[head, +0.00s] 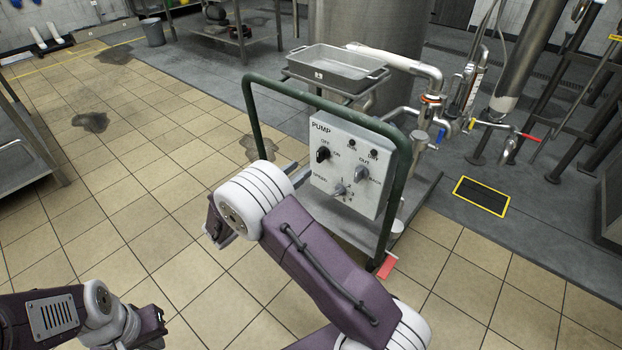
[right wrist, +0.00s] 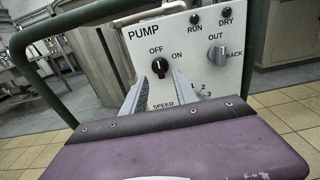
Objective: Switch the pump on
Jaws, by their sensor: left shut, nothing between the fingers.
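The white pump panel (head: 345,205) is lettered PUMP and stands inside a green tube frame. Its black OFF/ON switch (head: 322,155) is at the upper left of the panel; in the right wrist view the switch (right wrist: 159,67) looks upright, toward OFF. My right gripper (right wrist: 160,78) is open and empty, its two grey fingers apart, just below the switch and in front of the panel. I cannot tell whether they touch it. In the head view my right arm partly hides its fingers. My left gripper (head: 155,328) is low at the left, away from the panel, its fingers hard to make out.
A grey OUT/BACK knob (right wrist: 216,54) and a speed knob (head: 339,189) are close to the switch. The green frame (head: 253,115) arches around the panel. A metal tray (head: 335,70) and pipes (head: 430,98) are behind.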

